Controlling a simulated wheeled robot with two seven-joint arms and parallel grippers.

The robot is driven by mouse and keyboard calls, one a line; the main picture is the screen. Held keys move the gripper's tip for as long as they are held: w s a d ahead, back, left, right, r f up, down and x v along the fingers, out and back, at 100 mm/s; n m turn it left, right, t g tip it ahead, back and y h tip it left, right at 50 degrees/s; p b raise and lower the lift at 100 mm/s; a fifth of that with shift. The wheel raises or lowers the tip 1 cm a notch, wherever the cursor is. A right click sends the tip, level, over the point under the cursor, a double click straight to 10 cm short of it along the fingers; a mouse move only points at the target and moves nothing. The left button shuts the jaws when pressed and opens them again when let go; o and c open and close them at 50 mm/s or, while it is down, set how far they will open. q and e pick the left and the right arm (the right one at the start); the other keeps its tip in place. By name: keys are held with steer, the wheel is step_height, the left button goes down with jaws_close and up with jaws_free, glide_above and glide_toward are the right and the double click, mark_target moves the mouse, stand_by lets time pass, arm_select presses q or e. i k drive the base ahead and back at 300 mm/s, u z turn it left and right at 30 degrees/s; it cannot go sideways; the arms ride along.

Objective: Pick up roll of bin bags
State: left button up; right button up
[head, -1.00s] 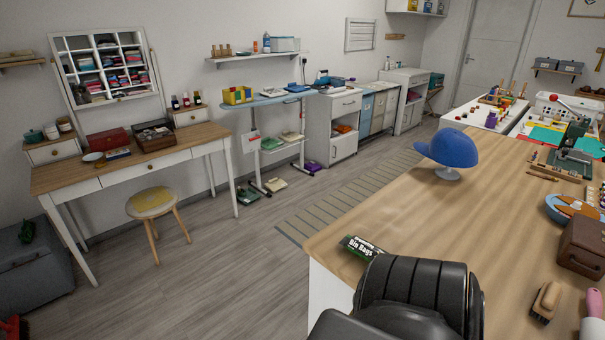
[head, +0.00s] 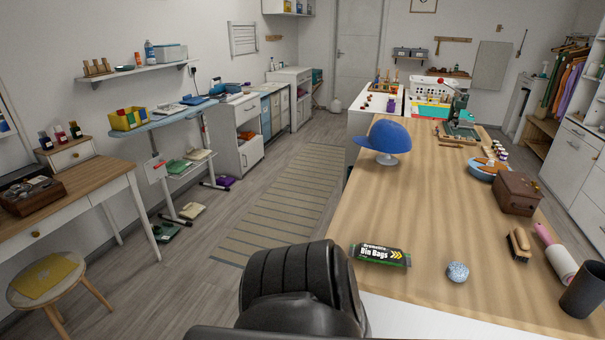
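The roll of bin bags (head: 381,255) is a black packet with green and yellow print and the words "Bin Bags". It lies on the wooden worktable (head: 440,222), near the table's front left edge. A black part of my own body stands just left of it in the head view, with a small gap between them. Neither of my grippers is in the head view.
A blue cap (head: 388,139) on a stand, a brown case (head: 517,193), a brush (head: 519,243), a lint roller (head: 556,254), a dark cup (head: 584,291) and a speckled ball (head: 457,272) are on the worktable. A stool (head: 54,284) stands at left. The striped rug (head: 285,205) is clear.

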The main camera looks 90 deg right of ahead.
mark_target(376, 255)
steer(key=z, duration=0.5)
steer(key=i, duration=1.75)
steer(key=z, duration=5.5)
